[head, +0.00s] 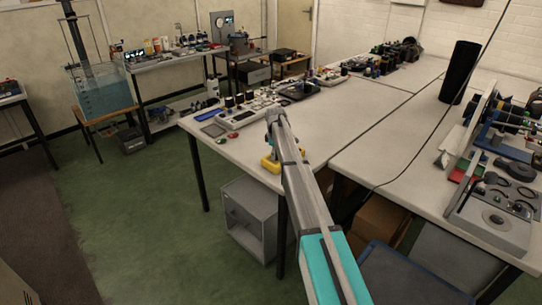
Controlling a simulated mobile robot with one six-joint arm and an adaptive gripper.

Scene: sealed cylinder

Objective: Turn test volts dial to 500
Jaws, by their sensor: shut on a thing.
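A small yellow device (268,163), likely the one with the test volts dial, sits near the front corner of the left white table, partly behind my arm. My arm reaches up from the bottom of the head view and bends down at its far end. My gripper (271,150) is small and mostly hidden there, down at the yellow device, shut on what seems to be its dial. The dial, its markings and its setting cannot be made out.
The white table (375,112) holds a board with black cylinders (240,107) left of my gripper and bottles further back. A tall black cylinder (459,72) and grey equipment (490,220) stand at right. Mid-table is clear. A grey cabinet (248,215) stands below.

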